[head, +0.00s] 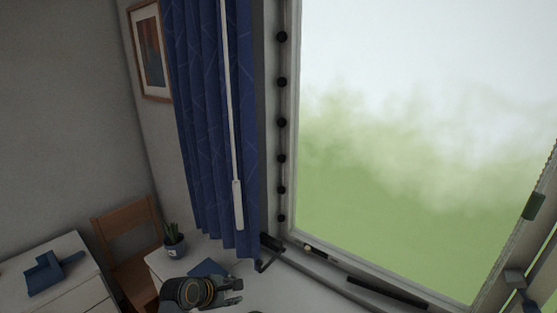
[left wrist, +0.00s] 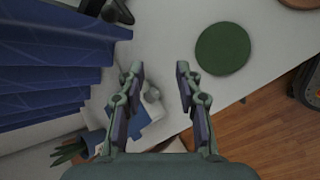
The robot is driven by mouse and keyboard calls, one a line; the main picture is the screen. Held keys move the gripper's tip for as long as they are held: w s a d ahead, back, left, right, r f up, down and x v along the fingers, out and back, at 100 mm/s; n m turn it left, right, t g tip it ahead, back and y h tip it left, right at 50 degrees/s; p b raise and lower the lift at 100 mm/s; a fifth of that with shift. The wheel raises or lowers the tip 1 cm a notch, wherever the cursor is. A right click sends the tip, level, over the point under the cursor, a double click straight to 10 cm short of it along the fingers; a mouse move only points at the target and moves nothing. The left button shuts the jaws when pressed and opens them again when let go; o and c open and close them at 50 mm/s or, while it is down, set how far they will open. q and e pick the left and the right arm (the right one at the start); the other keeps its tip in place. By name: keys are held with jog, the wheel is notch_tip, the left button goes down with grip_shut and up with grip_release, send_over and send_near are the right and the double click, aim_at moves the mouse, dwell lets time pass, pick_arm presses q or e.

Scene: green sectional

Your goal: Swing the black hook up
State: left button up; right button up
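A black hook (head: 268,252) sits at the lower left corner of the window frame, beside the curtain's bottom edge. Its thin arm hangs downward over the white desk. A dark fitting (left wrist: 110,12) at the top of the left wrist view, beside the curtain, looks like the same hook, partly cut off. My left gripper (head: 238,291) is over the desk, below and left of the hook and apart from it. In the left wrist view its fingers (left wrist: 160,69) are spread with nothing between them. My right gripper is not in view.
A blue curtain (head: 212,130) hangs left of the window. A potted plant (head: 174,243) and blue book (head: 208,269) are on the desk. A green round mat (left wrist: 223,49) lies there too. A black bar (head: 386,293) lies along the window's bottom. A wooden chair (head: 128,245) stands left.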

pick_arm(q)
jog(key=s+a+f+m+g+y, duration=0.1)
jog(key=s+a+m+y, duration=0.15)
jog(key=s+m, duration=0.55)
jog(key=s+a+f+m+g+y, duration=0.15)
jog(key=s+a+m, duration=0.35)
jog(key=s, duration=0.5)
jog(key=s+a+f+m+g+y, duration=0.1)
jog(key=s+a+m, duration=0.1)
jog(key=s+m, duration=0.6)
jog(key=s+a+f+n+g+b, duration=0.1)
jog(key=s+f+b, duration=0.1)
jog(key=f, duration=1.3)
jog(key=s+a+f+g+b, duration=0.1)
jog(key=a+f+b, duration=0.1)
jog(key=f, duration=1.3)
pick_arm(e)
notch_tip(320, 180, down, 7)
jog(key=b, duration=0.3)
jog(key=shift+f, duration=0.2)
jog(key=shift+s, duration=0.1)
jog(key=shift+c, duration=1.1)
pick_arm(q)
jog(key=s+a+f, duration=0.1)
jog(key=s+f, duration=1.8)
jog(key=shift+a+f+g, duration=0.15)
jog(key=shift+f+g, duration=0.2)
jog(key=shift+f, duration=0.05)
